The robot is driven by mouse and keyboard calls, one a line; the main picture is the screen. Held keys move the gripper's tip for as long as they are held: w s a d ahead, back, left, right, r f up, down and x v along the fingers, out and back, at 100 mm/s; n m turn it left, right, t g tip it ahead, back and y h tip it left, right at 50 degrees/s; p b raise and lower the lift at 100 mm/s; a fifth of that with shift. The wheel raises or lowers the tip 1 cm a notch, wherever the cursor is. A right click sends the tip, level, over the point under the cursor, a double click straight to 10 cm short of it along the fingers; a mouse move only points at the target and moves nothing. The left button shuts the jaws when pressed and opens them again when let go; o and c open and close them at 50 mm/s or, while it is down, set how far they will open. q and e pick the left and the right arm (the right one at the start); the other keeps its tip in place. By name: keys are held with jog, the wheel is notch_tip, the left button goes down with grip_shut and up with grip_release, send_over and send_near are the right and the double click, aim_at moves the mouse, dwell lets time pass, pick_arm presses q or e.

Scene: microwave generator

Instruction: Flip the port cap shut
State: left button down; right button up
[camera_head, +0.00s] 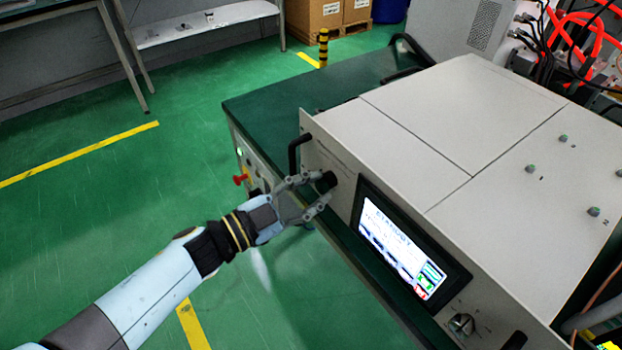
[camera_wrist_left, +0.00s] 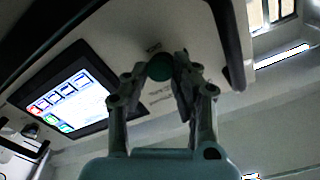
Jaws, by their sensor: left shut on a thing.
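The port cap (camera_head: 327,181) is a small dark round piece on the front panel of the grey generator (camera_head: 410,130), left of its screen. My left gripper (camera_head: 321,191) reaches it from the left, with its fingers on either side of it. In the left wrist view the cap (camera_wrist_left: 160,67) shows as a dark green round end between the two fingertips of my left gripper (camera_wrist_left: 161,78). The gripper is shut on the cap. Whether the cap is flipped open or shut cannot be told, as the fingers hide part of it. My right gripper is not in view.
The lit screen (camera_head: 400,245) is right of the cap. A black handle (camera_head: 297,152) stands out from the panel just beyond the cap. A red knob (camera_head: 240,179) sticks out from the green bench (camera_head: 275,105). The floor left of the bench is clear.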

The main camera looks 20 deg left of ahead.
pick_arm(q)
jog(key=shift+r+n+p, duration=0.3)
jog(key=shift+n+p, duration=0.7)
jog(key=shift+n, duration=0.3)
jog(key=c, duration=1.1)
grip_release()
jog(key=shift+o, duration=0.2)
jog(key=v, duration=1.2)
